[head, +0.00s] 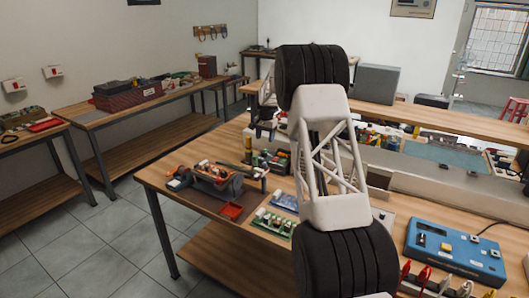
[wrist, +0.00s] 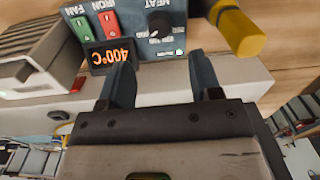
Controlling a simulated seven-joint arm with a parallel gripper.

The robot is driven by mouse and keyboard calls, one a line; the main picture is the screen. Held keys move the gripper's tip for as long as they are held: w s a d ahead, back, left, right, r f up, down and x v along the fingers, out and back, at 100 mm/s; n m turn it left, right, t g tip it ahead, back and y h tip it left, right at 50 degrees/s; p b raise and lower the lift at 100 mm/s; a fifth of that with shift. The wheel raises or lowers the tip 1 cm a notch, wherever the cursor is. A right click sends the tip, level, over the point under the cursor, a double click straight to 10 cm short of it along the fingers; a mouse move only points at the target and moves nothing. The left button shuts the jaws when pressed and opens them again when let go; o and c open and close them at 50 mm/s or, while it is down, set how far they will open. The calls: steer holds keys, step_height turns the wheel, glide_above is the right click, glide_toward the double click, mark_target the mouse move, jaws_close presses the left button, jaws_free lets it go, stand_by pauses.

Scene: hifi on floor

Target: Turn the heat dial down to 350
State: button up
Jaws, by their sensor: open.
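The heat dial (wrist: 160,22) is a dark knob under the label HEAT on a blue-grey control panel (wrist: 139,48), seen upside down at the top of the wrist view. The orange display (wrist: 110,53) on that panel reads 400°C. My gripper (wrist: 161,62) is open, with its two dark fingers pointing toward the panel. The dial lies beyond the fingertips, roughly between them in the picture, and no contact shows. In the head view my own arm stands in front, and I cannot make out the dial there.
A green switch (wrist: 75,28) and a red switch (wrist: 108,22) sit beside the dial. A yellow-ended handle (wrist: 238,30) is close to the right finger. A grey vented box (wrist: 35,55) stands left. In the head view, a blue device (head: 455,252) stands on the bench's right.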

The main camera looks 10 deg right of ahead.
mark_target(264, 152)
steer(key=shift+f, duration=0.2)
steer(key=shift+w+a+f, duration=0.1)
steer(key=shift+a+f, duration=0.05)
steer(key=shift+f, duration=3.6)
steer(key=shift+c, duration=0.3)
steer(key=c, duration=0.9)
